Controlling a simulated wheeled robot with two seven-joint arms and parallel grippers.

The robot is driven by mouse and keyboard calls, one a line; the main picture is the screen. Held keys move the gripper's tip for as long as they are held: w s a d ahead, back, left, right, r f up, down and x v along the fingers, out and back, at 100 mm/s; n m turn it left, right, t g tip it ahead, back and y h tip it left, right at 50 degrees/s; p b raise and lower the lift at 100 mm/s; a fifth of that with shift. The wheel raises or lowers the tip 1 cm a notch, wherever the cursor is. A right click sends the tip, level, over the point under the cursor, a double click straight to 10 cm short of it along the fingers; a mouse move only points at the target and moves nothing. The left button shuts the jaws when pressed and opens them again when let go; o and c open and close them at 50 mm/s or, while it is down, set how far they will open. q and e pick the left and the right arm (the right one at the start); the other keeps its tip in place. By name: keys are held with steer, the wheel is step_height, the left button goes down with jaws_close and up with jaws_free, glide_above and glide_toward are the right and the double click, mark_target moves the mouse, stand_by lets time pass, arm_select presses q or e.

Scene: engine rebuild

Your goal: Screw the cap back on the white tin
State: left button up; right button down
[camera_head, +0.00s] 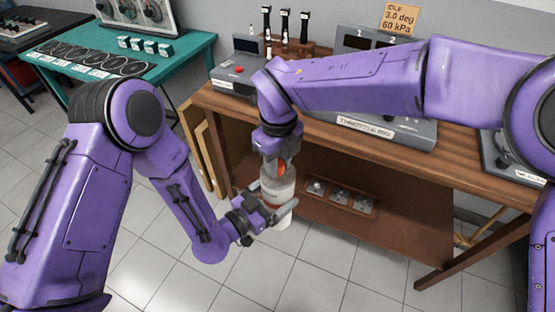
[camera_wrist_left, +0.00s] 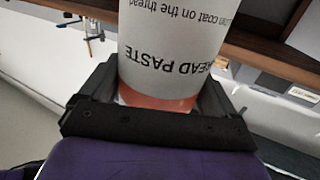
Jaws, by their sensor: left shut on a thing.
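The white tin (camera_head: 280,188) is held upright in front of the workbench. It has an orange band and, in the left wrist view (camera_wrist_left: 165,45), lettering that includes "PASTE", upside down in that picture. My left gripper (camera_head: 272,205) is shut on the tin's body from the side. The orange-red cap (camera_head: 281,169) shows at the tin's top, directly below my right gripper (camera_head: 283,165). The right gripper points down with its fingers around the cap. Whether the cap's thread is engaged is hidden.
The wooden workbench (camera_head: 460,175) carries a throttle rig (camera_head: 385,128) and a grey box with a red button (camera_head: 236,74). A lower shelf holds a tray of metal parts (camera_head: 340,198). A teal table (camera_head: 190,50) stands back left. The tiled floor in front is clear.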

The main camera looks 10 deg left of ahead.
steer(key=c, duration=0.8)
jaws_free()
step_height(320, 180, up, 12)
steer(key=shift+w+r, duration=0.1)
